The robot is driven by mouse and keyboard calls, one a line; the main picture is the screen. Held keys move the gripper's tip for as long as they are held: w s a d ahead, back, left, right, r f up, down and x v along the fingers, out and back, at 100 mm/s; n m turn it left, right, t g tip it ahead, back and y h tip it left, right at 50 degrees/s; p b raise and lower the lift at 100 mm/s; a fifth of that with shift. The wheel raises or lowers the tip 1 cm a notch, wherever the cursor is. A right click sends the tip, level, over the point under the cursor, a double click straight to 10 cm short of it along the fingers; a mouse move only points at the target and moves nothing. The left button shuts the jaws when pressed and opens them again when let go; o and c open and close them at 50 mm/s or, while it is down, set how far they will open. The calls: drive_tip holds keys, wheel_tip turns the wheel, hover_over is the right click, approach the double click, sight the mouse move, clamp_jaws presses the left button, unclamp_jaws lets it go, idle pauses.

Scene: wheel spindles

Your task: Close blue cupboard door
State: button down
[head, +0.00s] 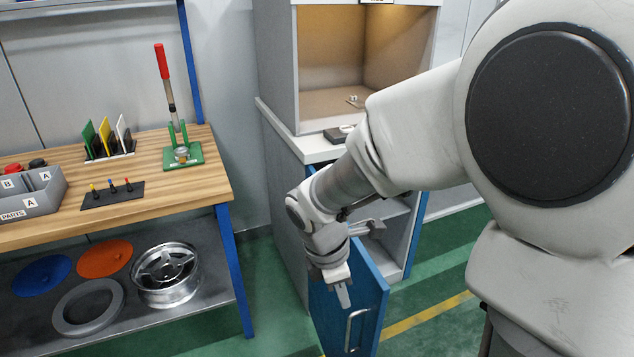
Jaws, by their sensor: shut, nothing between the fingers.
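The blue cupboard door (366,306) stands open at the lower middle of the head view, swung out from the grey cupboard (284,218). A silver bar handle (349,330) is on the face of the door turned to the camera. My gripper (344,297) is shut and empty, pointing down in front of the upper part of the door, above and left of the handle. I cannot tell whether it touches the door. Part of the cupboard's opening and its shelf (400,222) show behind my arm; my wrist hides the rest.
A wooden workbench (215,184) with a blue leg stands at left, bearing a red-handled press (168,100), a parts bin and small tools. Its lower shelf holds a wheel rim (165,275) and discs. A lit booth (330,60) sits above the cupboard. Green floor (440,262) is clear at right.

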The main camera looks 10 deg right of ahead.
wheel_tip(320, 180, down, 3)
drive_tip(key=w+n, duration=0.1)
drive_tip(key=b, duration=0.6)
approach(366, 320)
drive_tip(key=shift+s+d+f, duration=0.15)
drive_tip(key=shift+s+f, duration=0.25)
drive_tip(key=shift+f, duration=0.4)
drive_tip(key=shift+s+d+f, duration=0.15)
drive_tip(key=shift+s+f, duration=0.3)
drive_tip(key=shift+f, duration=0.35)
drive_tip(key=shift+s+d+f, duration=0.1)
drive_tip(key=shift+s+f, duration=0.3)
drive_tip(key=shift+f, duration=0.4)
drive_tip(key=shift+d, duration=0.15)
